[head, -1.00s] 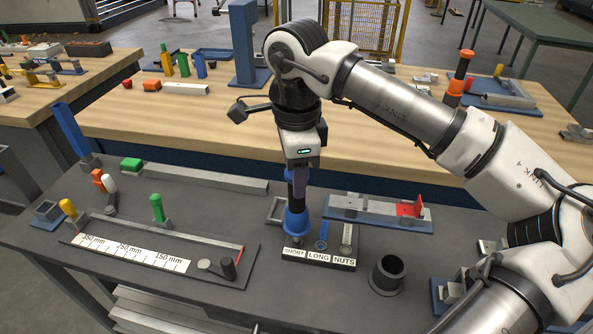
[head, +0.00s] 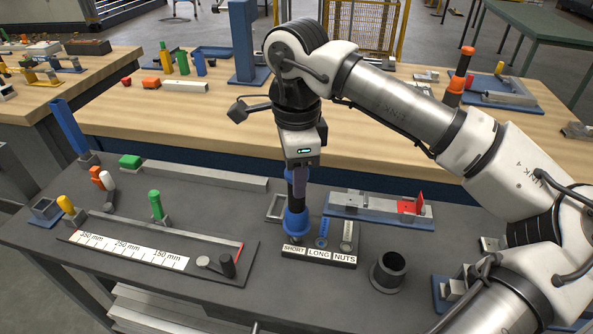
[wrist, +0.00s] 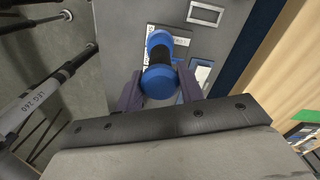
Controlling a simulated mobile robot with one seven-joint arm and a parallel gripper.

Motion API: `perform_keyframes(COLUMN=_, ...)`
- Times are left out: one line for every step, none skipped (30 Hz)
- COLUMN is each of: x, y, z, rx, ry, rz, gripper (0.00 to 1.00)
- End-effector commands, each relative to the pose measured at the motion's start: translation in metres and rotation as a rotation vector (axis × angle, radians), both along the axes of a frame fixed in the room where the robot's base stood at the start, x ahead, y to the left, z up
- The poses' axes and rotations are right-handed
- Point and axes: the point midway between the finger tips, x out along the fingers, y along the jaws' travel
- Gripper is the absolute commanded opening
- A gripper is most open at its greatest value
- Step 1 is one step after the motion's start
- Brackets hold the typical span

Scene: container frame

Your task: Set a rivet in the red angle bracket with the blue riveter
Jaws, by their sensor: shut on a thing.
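My gripper (head: 299,184) points down over the dark bench and is shut on the blue riveter (head: 296,222). The riveter is upright, with a blue lower body and a dark middle. Its lower end is at the SHORT compartment of the labelled fastener tray (head: 318,255); I cannot tell whether it touches. In the wrist view the riveter (wrist: 159,80) sits between the two fingers (wrist: 160,92). The red angle bracket (head: 410,206) is on a grey bar in a blue-based fixture (head: 370,208), to the right of and behind the tray. Its rivet hole is too small to make out.
A black cup (head: 389,271) stands right of the tray. A ruler board (head: 150,248) lies at the left, with green (head: 155,203) and yellow (head: 66,204) handled tools near it. A long grey bar (head: 205,175) lies behind. My arm covers the right side.

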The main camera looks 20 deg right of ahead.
Motion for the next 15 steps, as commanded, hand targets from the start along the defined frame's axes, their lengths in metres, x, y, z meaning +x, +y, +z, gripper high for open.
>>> perform_keyframes(x=0.000, y=0.000, z=0.003, rx=0.000, ry=0.002, rz=0.001, gripper=0.14)
perform_keyframes(x=0.000, y=0.000, z=0.006, rx=0.000, ry=0.002, rz=0.000, gripper=0.14)
perform_keyframes(x=0.000, y=0.000, z=0.009, rx=0.000, ry=0.001, rz=0.001, gripper=0.14)
perform_keyframes(x=0.000, y=0.000, z=0.011, rx=0.000, ry=0.001, rz=0.000, gripper=0.14)
perform_keyframes(x=0.000, y=0.000, z=0.014, rx=0.000, ry=0.001, rz=0.000, gripper=0.14)
perform_keyframes(x=0.000, y=0.000, z=0.017, rx=0.000, ry=0.001, rz=0.001, gripper=0.14)
perform_keyframes(x=0.000, y=0.000, z=0.019, rx=0.000, ry=0.001, rz=0.001, gripper=0.14)
perform_keyframes(x=0.000, y=0.000, z=0.022, rx=0.000, ry=0.001, rz=0.001, gripper=0.14)
perform_keyframes(x=0.000, y=0.000, z=0.025, rx=0.001, ry=0.001, rz=0.001, gripper=0.14)
perform_keyframes(x=0.000, y=0.000, z=0.027, rx=0.001, ry=0.001, rz=0.001, gripper=0.14)
perform_keyframes(x=0.000, y=0.000, z=0.030, rx=0.001, ry=0.001, rz=0.001, gripper=0.14)
perform_keyframes(x=0.000, y=0.000, z=0.033, rx=0.001, ry=0.001, rz=0.001, gripper=0.14)
perform_keyframes(x=0.000, y=0.000, z=0.035, rx=0.000, ry=0.001, rz=0.001, gripper=0.14)
perform_keyframes(x=0.000, y=0.000, z=0.038, rx=0.000, ry=0.001, rz=0.001, gripper=0.14)
perform_keyframes(x=0.000, y=0.000, z=0.041, rx=0.000, ry=0.000, rz=0.001, gripper=0.14)
